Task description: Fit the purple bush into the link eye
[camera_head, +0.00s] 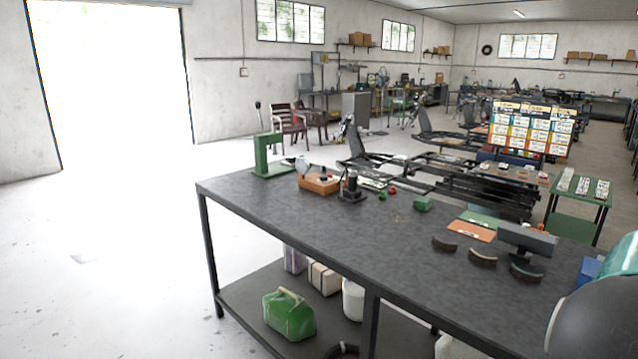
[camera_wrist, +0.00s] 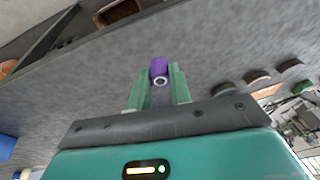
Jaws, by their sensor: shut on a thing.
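The purple bush (camera_wrist: 159,70) is a short cylinder with a pale ring and a dark hole at its near end. My gripper (camera_wrist: 160,82) is shut on it, with one green finger on each side. In the wrist view the bush shows against the grey bench top, and I cannot tell its height above it. In the head view my teal arm fills the lower right corner, and I cannot make out the bush there. I cannot pick out the link eye for certain in either view.
The dark bench (camera_head: 330,225) carries a green press (camera_head: 268,158), an orange block (camera_head: 318,184), a black upright part (camera_head: 352,186), a green block (camera_head: 423,204) and curved shoes (camera_head: 443,244). An orange card (camera_head: 472,231) lies behind the shoes. The bench's middle is mostly clear.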

